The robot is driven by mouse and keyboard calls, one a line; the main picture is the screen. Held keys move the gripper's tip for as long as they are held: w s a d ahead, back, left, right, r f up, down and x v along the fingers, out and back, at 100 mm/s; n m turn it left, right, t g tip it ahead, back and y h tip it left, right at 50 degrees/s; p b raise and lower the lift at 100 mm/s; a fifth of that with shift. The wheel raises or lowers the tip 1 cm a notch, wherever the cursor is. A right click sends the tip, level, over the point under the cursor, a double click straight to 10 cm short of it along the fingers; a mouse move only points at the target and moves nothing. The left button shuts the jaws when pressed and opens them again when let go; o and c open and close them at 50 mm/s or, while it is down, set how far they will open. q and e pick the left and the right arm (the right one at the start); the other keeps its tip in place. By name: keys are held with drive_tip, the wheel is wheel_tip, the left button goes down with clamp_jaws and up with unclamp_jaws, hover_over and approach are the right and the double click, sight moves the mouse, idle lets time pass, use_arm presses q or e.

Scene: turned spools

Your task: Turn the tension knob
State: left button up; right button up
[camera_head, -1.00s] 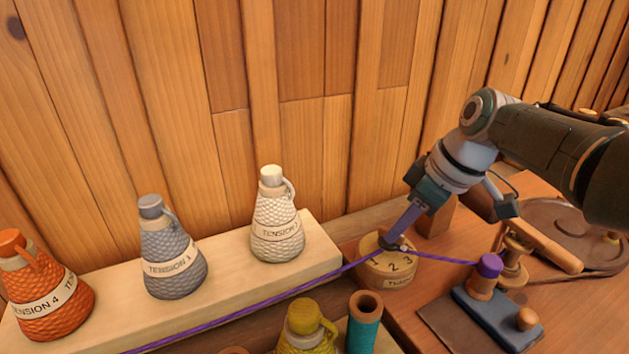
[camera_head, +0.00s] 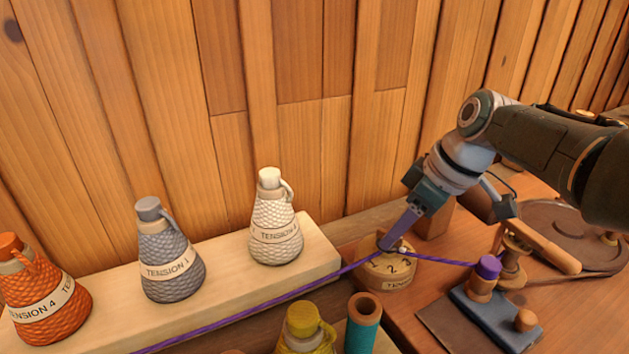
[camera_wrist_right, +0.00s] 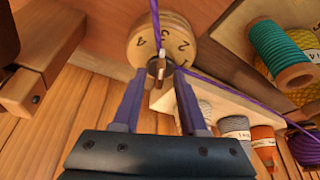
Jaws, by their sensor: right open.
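The tension knob is a round wooden dial (camera_head: 398,282) with numbers on its top face and a partly hidden label on its side. In the right wrist view the dial (camera_wrist_right: 172,28) shows 2, 3 and 4. A small raised grip piece (camera_wrist_right: 160,68) stands at its middle. My right gripper (camera_head: 388,243) reaches down onto the dial. In the wrist view its open fingers (camera_wrist_right: 159,76) stand on either side of the grip piece, with gaps visible. My left gripper is out of view.
Purple thread (camera_head: 270,303) runs to the dial and on to a purple-topped peg (camera_head: 488,268). Bottles marked tension, grey (camera_head: 170,265), white (camera_head: 275,225) and orange (camera_head: 50,308), stand on a pale board (camera_head: 222,295). A teal spool (camera_head: 362,328) is in front.

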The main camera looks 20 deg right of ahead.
drive_tip(key=p+v, duration=0.4)
drive_tip(key=v, duration=0.5)
drive_tip(key=shift+s+r+p, duration=0.2)
drive_tip(key=shift+r+p, duration=0.1)
drive_tip(key=shift+r, duration=0.1)
